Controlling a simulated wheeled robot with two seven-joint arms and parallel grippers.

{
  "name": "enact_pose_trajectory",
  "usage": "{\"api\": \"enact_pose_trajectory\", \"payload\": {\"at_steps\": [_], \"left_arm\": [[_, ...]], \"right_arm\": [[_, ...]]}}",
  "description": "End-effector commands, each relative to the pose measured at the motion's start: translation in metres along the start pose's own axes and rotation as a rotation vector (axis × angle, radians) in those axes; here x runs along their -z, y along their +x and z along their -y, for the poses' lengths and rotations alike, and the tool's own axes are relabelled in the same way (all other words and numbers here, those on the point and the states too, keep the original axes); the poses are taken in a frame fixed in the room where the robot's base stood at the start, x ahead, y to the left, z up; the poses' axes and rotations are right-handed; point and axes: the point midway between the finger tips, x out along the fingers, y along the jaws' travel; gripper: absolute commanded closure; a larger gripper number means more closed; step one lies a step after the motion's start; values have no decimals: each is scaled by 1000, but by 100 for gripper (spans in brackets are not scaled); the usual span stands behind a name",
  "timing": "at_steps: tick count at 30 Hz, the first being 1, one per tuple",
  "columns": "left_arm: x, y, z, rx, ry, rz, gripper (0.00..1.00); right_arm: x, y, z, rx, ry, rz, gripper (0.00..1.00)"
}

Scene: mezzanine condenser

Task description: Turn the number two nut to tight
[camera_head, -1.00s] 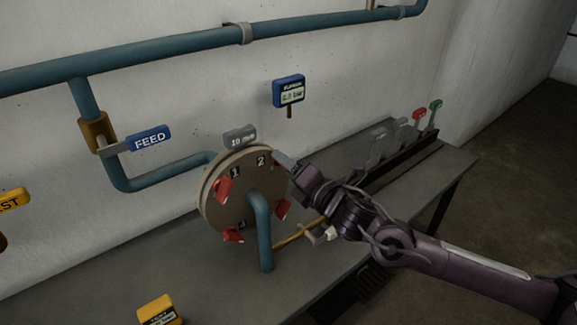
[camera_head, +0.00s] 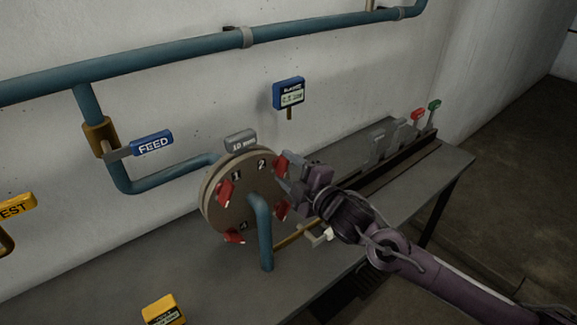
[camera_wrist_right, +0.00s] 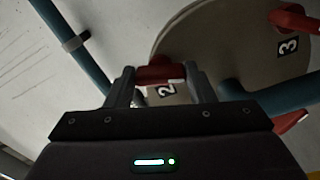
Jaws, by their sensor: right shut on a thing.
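The round tan plate (camera_head: 222,212) carries several red nuts beside numbered labels and stands on the bench with a blue pipe at its front. The number two nut (camera_head: 281,164) is at the plate's upper right, by the label 2. My right gripper (camera_head: 284,179) reaches it from the right. In the right wrist view the same nut (camera_wrist_right: 160,73) sits between the two fingers of my right gripper (camera_wrist_right: 161,84), which is shut on it. The nut's grip faces are partly hidden by the fingers. My left gripper is out of view.
The number one nut (camera_head: 225,193) and others lie close on the plate. The blue pipe (camera_head: 262,235) rises in front of it. A gauge (camera_head: 289,92) hangs on the wall behind. A yellow box (camera_head: 163,310) is on the bench, and grey, red and green levers stand at right.

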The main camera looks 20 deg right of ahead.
Motion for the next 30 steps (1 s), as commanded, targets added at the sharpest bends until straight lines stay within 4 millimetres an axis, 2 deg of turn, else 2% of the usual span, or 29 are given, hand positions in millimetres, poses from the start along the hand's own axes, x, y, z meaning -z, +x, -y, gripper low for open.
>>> {"api": "enact_pose_trajectory", "payload": {"at_steps": [12, 28, 29, 30], "left_arm": [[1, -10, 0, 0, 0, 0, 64], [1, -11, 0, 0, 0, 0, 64], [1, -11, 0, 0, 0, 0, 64], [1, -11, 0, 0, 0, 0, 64]], "right_arm": [[0, 0, 1, 3, 187, 1, 74], [0, 0, 2, 3, 211, 1, 74], [0, 0, 2, 3, 211, 1, 50], [0, 0, 2, 3, 211, 1, 44]]}}
